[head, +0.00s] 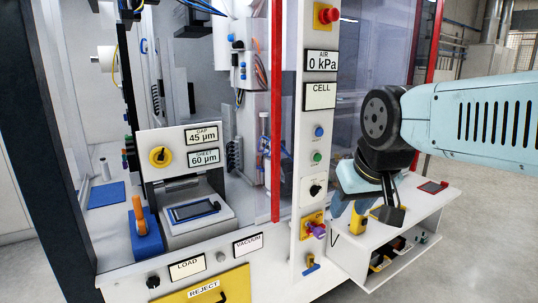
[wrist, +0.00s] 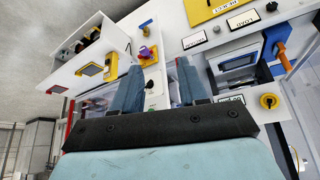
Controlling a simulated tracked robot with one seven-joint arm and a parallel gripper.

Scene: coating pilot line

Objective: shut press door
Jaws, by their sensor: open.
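The press (head: 190,205), with its GAP and SHEET displays, stands inside the white cell at left. A clear panel with a red vertical edge strip (head: 276,110) stands right of the press, and the front left of that strip looks open. I cannot tell for certain that this panel is the press door. My gripper (head: 362,200) is at the right, in front of the cell's control column and above the side shelf, apart from the strip. In the wrist view its two blue-grey fingers (wrist: 160,70) are spread with nothing held between them.
The control column carries a red stop button (head: 326,15), several small knobs and a purple knob (head: 315,229) on a yellow base. A white side shelf (head: 432,205) juts out below my gripper. An orange-handled lever (head: 138,215) stands beside the press. A yellow REJECT drawer (head: 205,290) is below.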

